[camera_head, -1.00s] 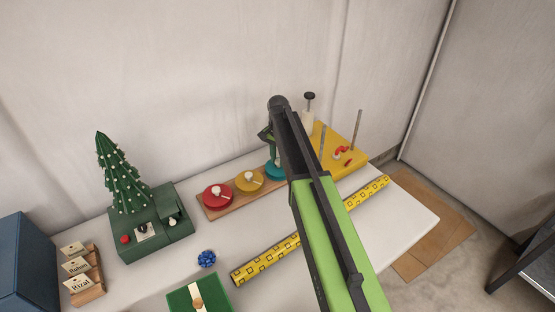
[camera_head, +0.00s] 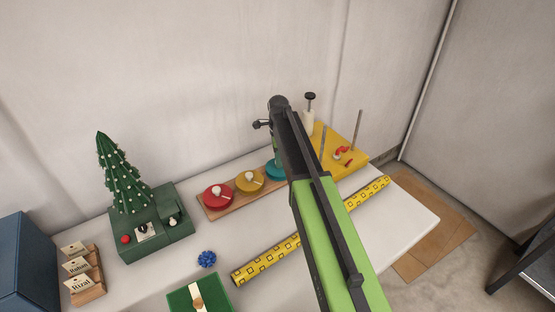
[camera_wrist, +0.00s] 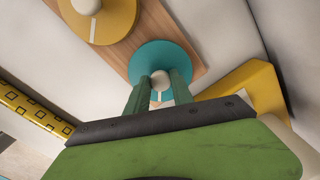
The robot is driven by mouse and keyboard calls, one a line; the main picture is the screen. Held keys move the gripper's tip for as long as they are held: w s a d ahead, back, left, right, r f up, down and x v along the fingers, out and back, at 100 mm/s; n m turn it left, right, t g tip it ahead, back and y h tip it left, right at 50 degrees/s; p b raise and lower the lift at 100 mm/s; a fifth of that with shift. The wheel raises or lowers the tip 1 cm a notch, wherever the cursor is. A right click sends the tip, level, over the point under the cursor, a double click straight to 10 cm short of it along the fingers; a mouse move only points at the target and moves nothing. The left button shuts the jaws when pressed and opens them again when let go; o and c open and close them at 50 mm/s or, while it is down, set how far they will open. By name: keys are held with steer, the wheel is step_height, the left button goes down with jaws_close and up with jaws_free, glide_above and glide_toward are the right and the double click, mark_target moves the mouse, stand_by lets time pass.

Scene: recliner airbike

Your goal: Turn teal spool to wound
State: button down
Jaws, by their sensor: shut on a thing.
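The teal spool (camera_wrist: 167,54) sits at the end of a wooden board (camera_wrist: 160,20), with a pale knob (camera_wrist: 160,79) at its middle. My gripper (camera_wrist: 159,86) is over it, and its two green fingers are shut on the knob, one on each side. In the head view the teal spool (camera_head: 275,171) shows only in part, because my arm covers its right side. I cannot read the spool's turn position in these views.
A yellow spool (camera_head: 249,181) and a red spool (camera_head: 217,195) share the board. A yellow stand (camera_head: 345,150) with upright rods is close on the right. A patterned yellow roll (camera_head: 267,259) lies in front. A green tree (camera_head: 124,175) stands at left.

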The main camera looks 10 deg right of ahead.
steer(key=shift+s+m, duration=0.1)
steer(key=shift+m, duration=1)
steer(key=c, duration=1.1)
jaws_free()
steer(key=shift+r, duration=0.1)
step_height(320, 180, up, 17)
steer(key=p, duration=1.7)
steer(key=shift+r, duration=0.15)
